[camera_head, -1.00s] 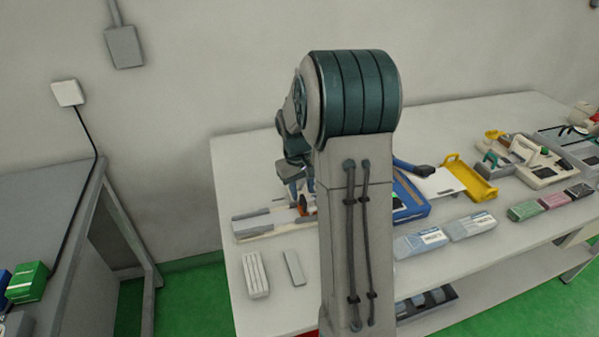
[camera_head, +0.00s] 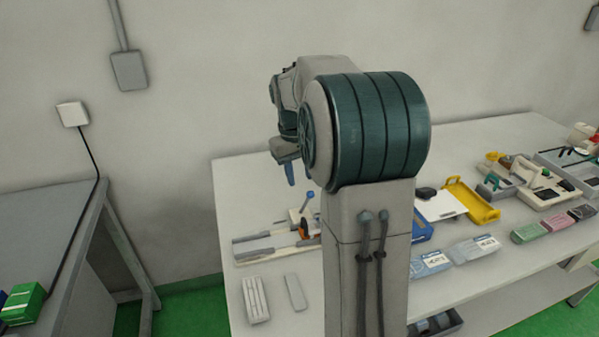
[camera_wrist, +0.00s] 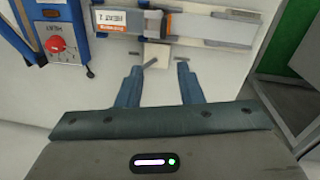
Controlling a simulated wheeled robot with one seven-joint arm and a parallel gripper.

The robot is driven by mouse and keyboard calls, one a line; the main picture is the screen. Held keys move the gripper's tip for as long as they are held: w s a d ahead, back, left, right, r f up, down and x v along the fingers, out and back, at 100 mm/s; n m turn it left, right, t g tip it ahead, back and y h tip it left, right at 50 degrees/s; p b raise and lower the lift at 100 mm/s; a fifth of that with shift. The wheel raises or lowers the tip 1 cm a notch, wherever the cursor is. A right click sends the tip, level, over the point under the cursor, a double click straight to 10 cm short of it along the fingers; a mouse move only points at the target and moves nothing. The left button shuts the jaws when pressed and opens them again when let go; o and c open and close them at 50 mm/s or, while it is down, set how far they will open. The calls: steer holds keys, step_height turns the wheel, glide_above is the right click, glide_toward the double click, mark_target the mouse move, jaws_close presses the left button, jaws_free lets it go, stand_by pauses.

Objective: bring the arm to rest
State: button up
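My gripper (camera_wrist: 160,78) shows in the wrist view with its two blue fingers spread apart and nothing between them. It is above the white table. In the head view my arm stands in front of the table and hides part of it. A blue finger of my gripper (camera_head: 290,174) hangs down left of the arm, above the table and clear of it. A long fixture with a grey slide (camera_head: 262,246) lies on the table below. It also shows in the wrist view (camera_wrist: 205,27), beyond the fingertips.
A blue box with a red knob (camera_wrist: 57,43) stands beside the fixture. A yellow tray (camera_head: 470,203), several packs (camera_head: 475,249) and tools lie to the right. Two pale bars (camera_head: 255,299) lie at the front left. A grey bench (camera_head: 50,225) stands at the left, across a gap.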

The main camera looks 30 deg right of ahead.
steer(key=s+a+f+t, duration=0.1)
steer(key=s+a, duration=0.3)
steer(key=s, duration=0.3)
steer(key=s+a+t, duration=0.1)
steer(key=s+a, duration=0.4)
steer(key=s, duration=0.3)
steer(key=s+a+f+t+y, duration=0.1)
steer(key=s+a, duration=0.3)
steer(key=s, duration=0.3)
steer(key=shift+s+a+f, duration=0.3)
steer(key=shift+a+f, duration=0.05)
